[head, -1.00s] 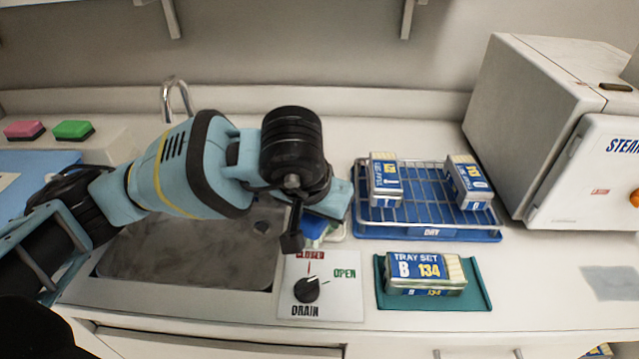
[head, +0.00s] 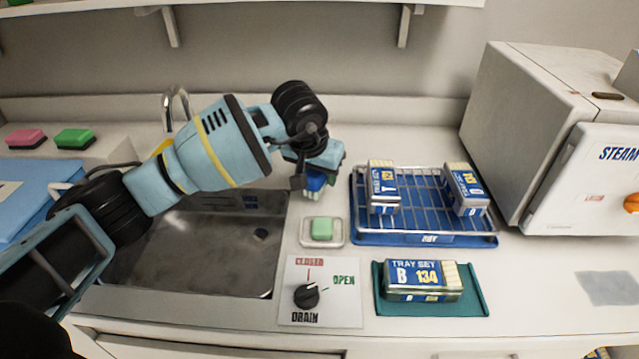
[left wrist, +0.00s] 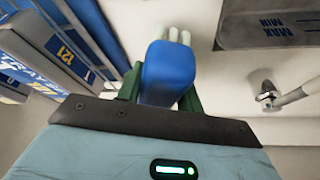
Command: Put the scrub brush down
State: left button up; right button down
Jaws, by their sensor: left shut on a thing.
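My left gripper (head: 319,170) is shut on the scrub brush (head: 316,184), behind the soap dish and left of the drying rack. In the left wrist view the brush (left wrist: 167,72) has a blue body and pale bristles pointing away from the gripper (left wrist: 161,92), with a dark green finger on each side. The gripper and wrist hide much of the brush in the head view. I cannot tell whether its bristles touch the counter. My right gripper is not in view.
A soap dish (head: 337,240) holds green soap (head: 321,229). The sink (head: 185,262) is to the left, the drain knob (head: 306,295) in front. The blue drying rack (head: 425,238) holds two labelled boxes. A tray set (head: 423,280) sits on a green tray; a steam unit (head: 535,130) stands right.

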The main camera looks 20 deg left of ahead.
pick_arm(q)
jog(key=shift+w, duration=0.1)
jog(key=shift+w+a+f, duration=0.1)
jog(key=shift+w+a, duration=0.05)
jog(key=shift+w, duration=0.05)
notch_tip(320, 180, down, 3)
jog(key=shift+f, duration=0.1)
